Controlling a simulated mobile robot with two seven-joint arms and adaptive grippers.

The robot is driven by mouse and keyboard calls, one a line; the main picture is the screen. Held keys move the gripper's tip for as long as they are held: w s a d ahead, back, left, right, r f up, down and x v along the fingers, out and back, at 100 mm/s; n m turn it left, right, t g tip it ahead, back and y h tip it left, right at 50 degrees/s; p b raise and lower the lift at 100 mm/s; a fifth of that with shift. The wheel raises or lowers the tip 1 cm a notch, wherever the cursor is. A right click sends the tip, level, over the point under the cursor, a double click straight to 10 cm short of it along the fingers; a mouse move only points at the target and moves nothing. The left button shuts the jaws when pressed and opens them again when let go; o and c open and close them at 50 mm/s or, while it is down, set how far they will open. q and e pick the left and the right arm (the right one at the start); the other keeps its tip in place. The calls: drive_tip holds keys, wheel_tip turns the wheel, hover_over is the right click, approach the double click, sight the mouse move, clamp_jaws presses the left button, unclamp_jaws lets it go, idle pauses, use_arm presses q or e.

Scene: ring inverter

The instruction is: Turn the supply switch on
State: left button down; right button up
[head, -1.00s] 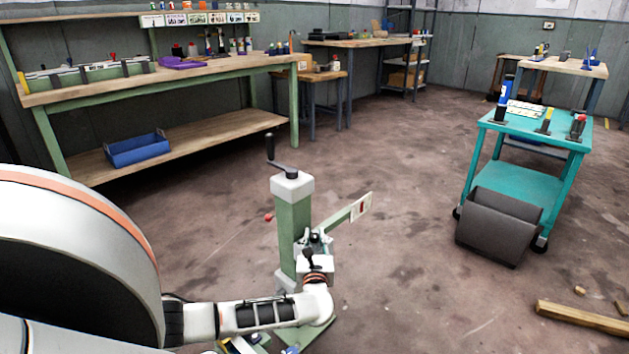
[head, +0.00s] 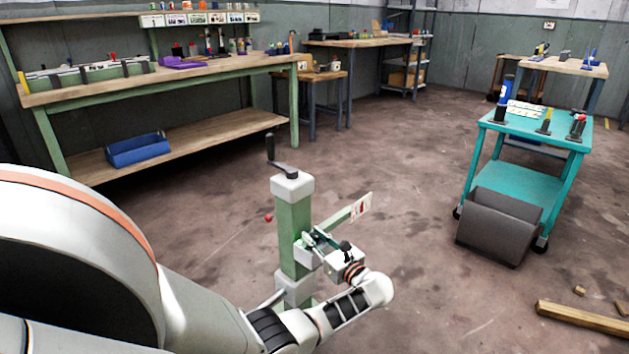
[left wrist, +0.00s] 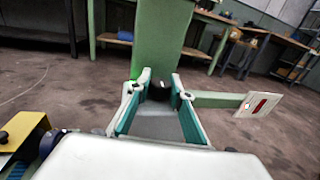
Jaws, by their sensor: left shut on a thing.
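A green post (head: 293,235) with a pale cap and a black crank handle (head: 270,147) on top stands on the floor. In the left wrist view the post (left wrist: 160,38) rises straight ahead. A black rounded knob (left wrist: 158,86) is on its near face, between my fingertips. I take it for the supply switch, but no label on it is readable. My left gripper (head: 306,240) is shut on this knob, approaching from the lower right; its fingers also show in the left wrist view (left wrist: 158,90). The knob's setting is hidden. My right gripper is out of view.
A side bar on the post carries a white plate with a red mark (head: 362,206). A red ball knob (head: 268,217) sticks out left. A teal cart (head: 520,180) stands right, with a dark bin before it. A green workbench (head: 150,85) is behind. Open floor lies between.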

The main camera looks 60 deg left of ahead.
use_arm(q)
drive_tip(key=shift+f+n+g, duration=0.1)
drive_tip(key=shift+n+g, duration=0.2)
drive_tip(key=shift+g, duration=0.2)
drive_tip(key=c, duration=2)
unclamp_jaws()
drive_tip(key=shift+c, duration=0.2)
drive_tip(key=shift+d, duration=0.1)
drive_tip(key=w+d, duration=0.2)
drive_tip(key=d, duration=0.9)
drive_tip(key=shift+d, duration=0.35)
